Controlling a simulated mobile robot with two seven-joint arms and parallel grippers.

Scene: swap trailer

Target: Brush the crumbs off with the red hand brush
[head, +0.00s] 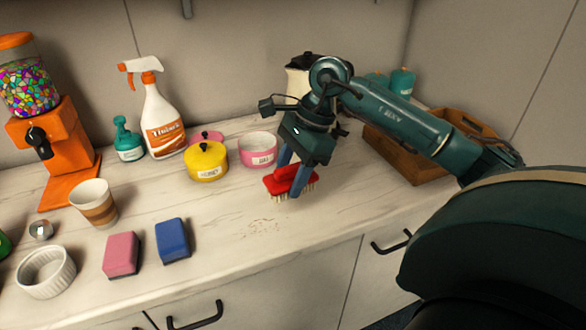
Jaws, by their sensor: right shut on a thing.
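The red hand brush (277,182) has pale bristles that point down. My right gripper (291,182) is shut on it from above, near the middle of the counter. I cannot tell whether the bristles touch the counter. My left gripper does not show.
A blue sponge (172,240) and a pink sponge (121,255) stand left of the crumbs. Behind are a yellow pot (206,162), a pink bowl (258,150) and a spray bottle (161,122). A wooden crate (409,165) is at right. Counter right of the crumbs is clear.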

